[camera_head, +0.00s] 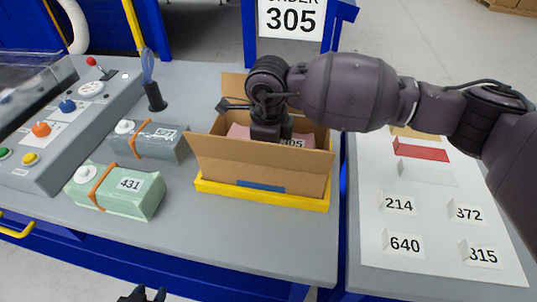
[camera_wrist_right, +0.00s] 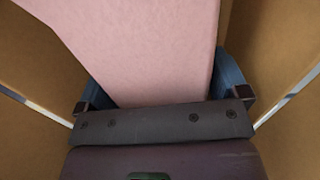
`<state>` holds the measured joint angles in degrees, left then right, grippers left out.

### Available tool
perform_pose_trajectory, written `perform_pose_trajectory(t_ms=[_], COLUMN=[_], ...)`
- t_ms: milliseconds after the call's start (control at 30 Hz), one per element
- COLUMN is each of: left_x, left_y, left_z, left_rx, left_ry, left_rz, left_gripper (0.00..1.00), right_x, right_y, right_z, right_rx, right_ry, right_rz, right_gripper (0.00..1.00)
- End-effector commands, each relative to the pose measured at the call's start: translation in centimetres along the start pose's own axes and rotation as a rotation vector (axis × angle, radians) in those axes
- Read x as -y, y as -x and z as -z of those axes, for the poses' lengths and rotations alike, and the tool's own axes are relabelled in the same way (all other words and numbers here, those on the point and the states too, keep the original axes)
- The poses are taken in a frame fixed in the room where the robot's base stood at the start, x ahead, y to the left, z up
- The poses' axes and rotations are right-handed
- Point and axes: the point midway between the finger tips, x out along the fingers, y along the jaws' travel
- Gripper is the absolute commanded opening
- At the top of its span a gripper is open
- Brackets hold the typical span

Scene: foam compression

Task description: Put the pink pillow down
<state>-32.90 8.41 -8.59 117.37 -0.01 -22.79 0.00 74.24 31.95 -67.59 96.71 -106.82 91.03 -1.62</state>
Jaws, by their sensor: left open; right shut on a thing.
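The pink pillow (camera_head: 238,131) is inside the open cardboard box (camera_head: 262,163), mostly hidden by my right gripper and the front flap; a label reading 305 shows on it. My right gripper (camera_head: 270,128) reaches down into the box from above. In the right wrist view the pillow (camera_wrist_right: 150,45) lies between the two blue fingers of the right gripper (camera_wrist_right: 160,88), which is shut on it, with cardboard walls on both sides. I cannot tell whether the pillow touches the box floor. My left gripper (camera_head: 143,294) is open and empty at the bottom edge, in front of the table.
The box stands in a yellow tray (camera_head: 262,195) on the grey table (camera_head: 230,235). Left of it lie a green pillow labelled 431 (camera_head: 118,190) and a grey pillow (camera_head: 150,143). A control panel (camera_head: 65,115) is at far left. A white sheet with number cards (camera_head: 440,225) is at right.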

Motion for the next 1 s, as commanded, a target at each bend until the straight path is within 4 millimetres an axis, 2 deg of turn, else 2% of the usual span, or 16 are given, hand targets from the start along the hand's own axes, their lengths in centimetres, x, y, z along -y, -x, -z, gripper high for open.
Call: perform_pose_trajectory(t_ms=[33, 133, 533, 567, 600, 867, 1000], left_x=[0.0, -0.1, -0.1, -0.1, -0.1, -0.1, 0.0], left_y=[-0.1, -0.2, -0.3, -0.3, -0.3, -0.3, -0.1], left_z=[-0.2, -0.1, 0.5, 0.5, 0.5, 0.4, 0.2], left_rx=[0.003, 0.002, -0.011, -0.011, -0.011, -0.009, -0.004], left_ry=[-0.001, -0.001, -0.002, -0.002, -0.002, -0.002, -0.001], left_rz=[-0.001, -0.001, -0.003, -0.003, -0.003, -0.002, -0.001], left_gripper=[0.43, 0.43, 0.43, 0.43, 0.43, 0.43, 0.43], right_x=[-0.1, 0.0, 0.0, 0.0, 0.0, 0.0, 0.1], right_y=[-1.1, -2.2, -2.6, -2.6, -2.6, -2.3, -1.1], right_z=[0.0, 0.0, 0.0, 0.0, 0.0, 0.0, 0.0], right_rx=[-0.002, 0.000, 0.000, 0.000, 0.000, 0.000, 0.001], right_ry=[0.000, 0.000, 0.000, 0.000, 0.000, 0.000, 0.000], right_rz=[-0.005, -0.003, -0.001, 0.000, 0.000, 0.001, 0.004], right_gripper=[0.71, 0.71, 0.71, 0.96, 1.00, 1.00, 1.00])
